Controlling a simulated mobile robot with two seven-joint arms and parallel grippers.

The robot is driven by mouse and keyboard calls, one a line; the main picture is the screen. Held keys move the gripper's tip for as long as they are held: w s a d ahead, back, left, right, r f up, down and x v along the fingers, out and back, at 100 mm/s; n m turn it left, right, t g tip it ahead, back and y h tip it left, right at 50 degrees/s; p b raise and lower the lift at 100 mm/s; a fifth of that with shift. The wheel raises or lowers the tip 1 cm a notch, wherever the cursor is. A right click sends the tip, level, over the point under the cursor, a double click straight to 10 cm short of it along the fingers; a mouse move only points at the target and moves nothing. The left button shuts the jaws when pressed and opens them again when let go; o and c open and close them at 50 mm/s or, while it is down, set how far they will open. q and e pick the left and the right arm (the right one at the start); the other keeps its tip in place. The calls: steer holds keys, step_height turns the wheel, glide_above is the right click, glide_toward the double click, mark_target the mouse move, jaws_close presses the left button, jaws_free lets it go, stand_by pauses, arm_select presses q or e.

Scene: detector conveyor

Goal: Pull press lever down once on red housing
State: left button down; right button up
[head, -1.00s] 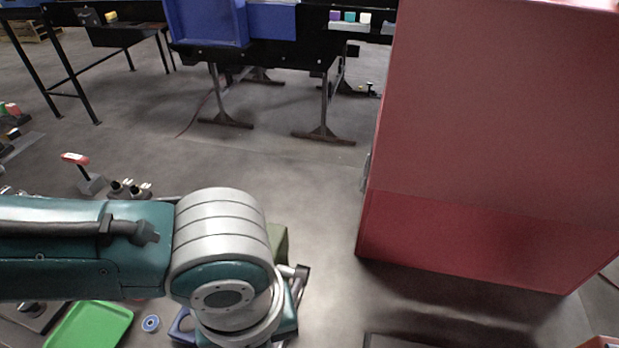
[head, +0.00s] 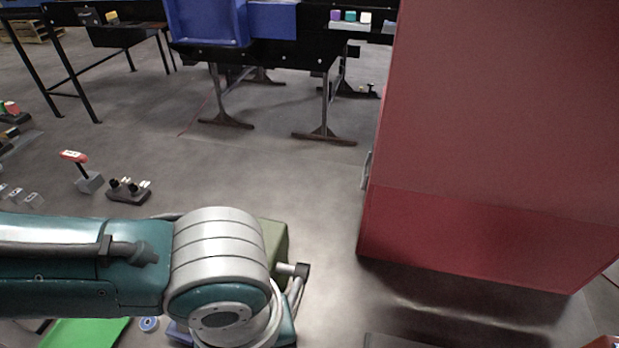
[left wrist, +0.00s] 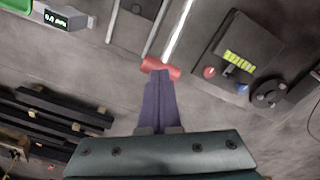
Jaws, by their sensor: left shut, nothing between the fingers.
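In the left wrist view a short red cylindrical grip (left wrist: 172,70) lies across the tips of my left gripper (left wrist: 160,75). A bright metal bar runs up from near it, and I cannot tell whether they are joined. The purple-grey fingers are shut together with nothing between them. They overlap the red grip in the picture, but contact cannot be told. In the head view my left arm hides its fingers. A large red cabinet-like body (head: 480,130) fills the right side there; I cannot tell whether it is the red housing. My right gripper is not in view.
A small lever with a red top (head: 73,156) and a black switch block (head: 129,190) are at left. A black panel (left wrist: 240,52) with red and blue buttons and a display box (left wrist: 60,17) show in the wrist view. The middle floor is open.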

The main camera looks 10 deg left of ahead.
arm_select(q)
steer(key=shift+s+f+b, duration=0.15)
steer(key=shift+f+b, duration=0.65)
steer(key=shift+f, duration=0.4)
steer(key=shift+f+b, duration=0.9)
steer(key=shift+f, duration=0.05)
steer(key=shift+f+b, duration=0.75)
steer(key=shift+f, duration=0.05)
steer(key=shift+a+f+b, duration=0.1)
steer(key=shift+f+b, duration=0.45)
steer(key=shift+f, duration=0.15)
stand_by(0.8)
